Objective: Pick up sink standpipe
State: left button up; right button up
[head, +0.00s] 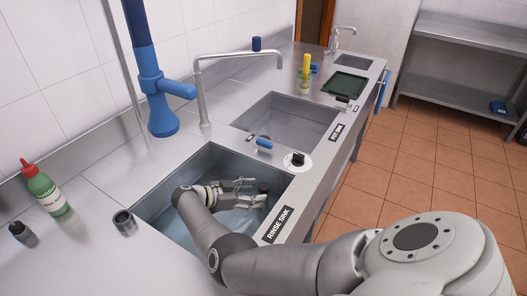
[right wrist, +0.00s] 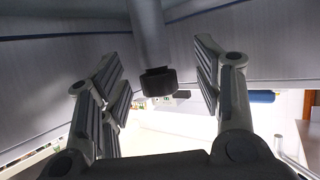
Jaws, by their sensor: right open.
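The sink standpipe, a grey tube with a black end, stands in the rinse sink (head: 160,196). In the head view only its dark top (head: 263,187) shows clearly, just past my right fingers. In the right wrist view the tube (right wrist: 147,30) comes from the top edge to its black end, in the gap between my fingers. My right gripper (head: 246,192) is open and empty, reaching low into the sink; it also shows in the right wrist view (right wrist: 162,80). I cannot tell whether the tube is level with the fingertips or beyond them. My left gripper is out of view.
A blue spray head (head: 162,118) hangs over the sink's back edge, with a faucet (head: 203,95) beside it. A blue-handled item (head: 264,143) and a white disc (head: 297,164) lie near the sink's rim.

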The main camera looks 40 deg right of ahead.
aim_at(264, 193)
jog(key=x, duration=0.3)
jog(key=shift+s+d+p, duration=0.3)
jog(key=shift+s+p, duration=0.1)
jog(key=shift+s, duration=0.05)
jog(key=shift+d+f, duration=0.25)
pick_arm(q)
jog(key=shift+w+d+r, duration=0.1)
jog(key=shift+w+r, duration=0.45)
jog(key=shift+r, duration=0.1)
pick_arm(e)
jog(key=shift+c, duration=0.2)
jog(key=c, duration=1.2)
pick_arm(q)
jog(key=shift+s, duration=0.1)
pick_arm(e)
jog(key=shift+o, duration=0.2)
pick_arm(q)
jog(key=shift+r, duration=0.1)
pick_arm(e)
jog(key=shift+r, duration=0.2)
